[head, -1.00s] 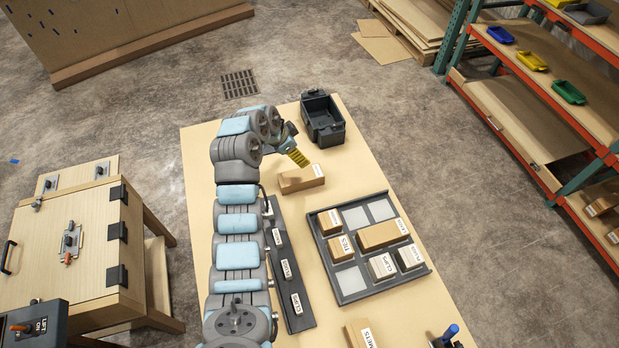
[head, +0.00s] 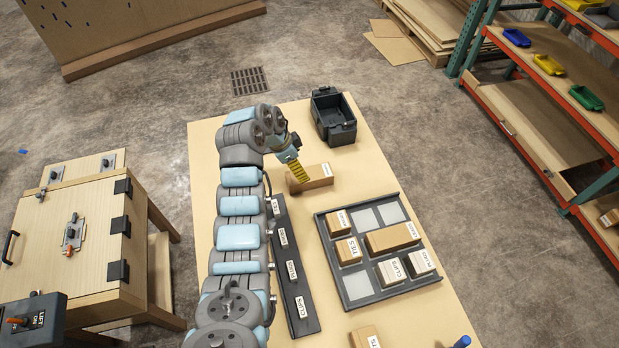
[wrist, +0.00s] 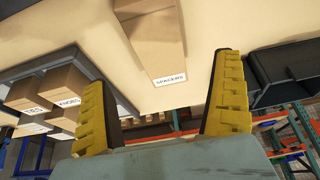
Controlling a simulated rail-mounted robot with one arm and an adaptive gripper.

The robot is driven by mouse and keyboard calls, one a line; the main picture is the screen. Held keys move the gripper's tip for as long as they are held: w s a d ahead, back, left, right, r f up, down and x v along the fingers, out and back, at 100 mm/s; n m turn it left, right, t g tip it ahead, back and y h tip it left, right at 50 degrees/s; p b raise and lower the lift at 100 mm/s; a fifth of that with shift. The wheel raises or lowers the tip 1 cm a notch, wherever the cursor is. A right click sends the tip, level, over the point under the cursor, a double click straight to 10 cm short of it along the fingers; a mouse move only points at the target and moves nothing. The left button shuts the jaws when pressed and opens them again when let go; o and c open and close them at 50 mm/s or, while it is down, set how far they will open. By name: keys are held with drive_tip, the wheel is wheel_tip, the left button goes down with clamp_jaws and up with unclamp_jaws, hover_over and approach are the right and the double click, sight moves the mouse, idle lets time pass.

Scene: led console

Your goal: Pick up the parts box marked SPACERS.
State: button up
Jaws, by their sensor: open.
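The parts box marked SPACERS (wrist: 152,38) is a brown carton with a white label on its end, readable in the wrist view. In the head view a brown box (head: 317,178) with a white label lies on the table beside my gripper and appears to be the same one. My gripper (wrist: 162,74) is open and empty. Its yellow fingers point at the label end, one to each side of it, with the box beyond the tips. In the head view the yellow finger (head: 296,172) overlaps the box's left end; whether they touch cannot be told.
A grey sectioned tray (head: 355,291) with several labelled boxes stands to the right. A black bin (head: 333,118) stands behind the box. A dark strip with labels (head: 290,262) runs beside my arm. The table top (head: 375,160) is bare around the box.

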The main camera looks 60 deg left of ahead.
sight(310, 176)
drive_tip(key=shift+p+x, duration=0.35)
drive_tip(key=shift+x, duration=3.9)
drive_tip(key=c, duration=1.4)
